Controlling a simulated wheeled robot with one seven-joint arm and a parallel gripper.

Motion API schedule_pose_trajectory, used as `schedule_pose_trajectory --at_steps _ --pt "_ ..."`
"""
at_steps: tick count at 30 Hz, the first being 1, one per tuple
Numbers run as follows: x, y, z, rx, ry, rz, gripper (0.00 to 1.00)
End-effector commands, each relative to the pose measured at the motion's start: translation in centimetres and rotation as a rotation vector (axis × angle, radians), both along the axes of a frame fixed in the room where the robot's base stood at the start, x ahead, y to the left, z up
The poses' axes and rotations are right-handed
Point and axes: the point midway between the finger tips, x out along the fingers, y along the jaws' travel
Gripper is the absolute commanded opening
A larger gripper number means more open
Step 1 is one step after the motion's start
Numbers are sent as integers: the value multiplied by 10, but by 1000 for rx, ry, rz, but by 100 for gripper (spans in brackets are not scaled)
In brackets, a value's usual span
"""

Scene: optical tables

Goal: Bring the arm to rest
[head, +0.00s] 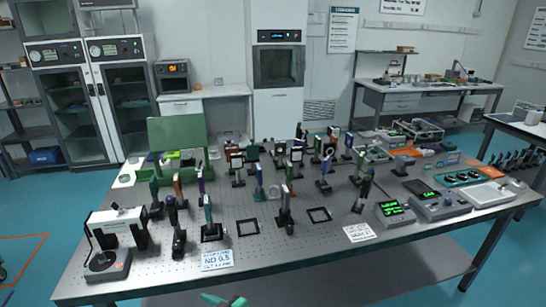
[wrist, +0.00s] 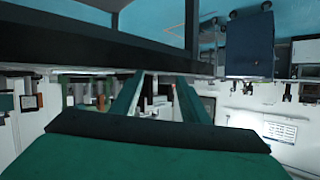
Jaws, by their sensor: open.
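My gripper (wrist: 158,82) shows in the wrist view as two green fingers held apart with nothing between them. The scene there appears upside down. In the head view, a small green part of my gripper (head: 223,299) shows at the bottom edge, in front of the optical table (head: 300,262). It appears clear of the table's front edge. The rest of my arm is out of the head view.
Several posts with optics stand across the table, including a dark post (head: 285,210) near the front. A white-topped device (head: 115,228) stands at the left and a grey meter (head: 394,212) at the right. A label card (head: 217,259) lies near the front edge. Blue floor (head: 38,215) is open at left.

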Motion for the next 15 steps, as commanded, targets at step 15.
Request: schedule_pose_trajectory --at_steps 15 --pt "-97 -76 -104 41 105 -506 41"
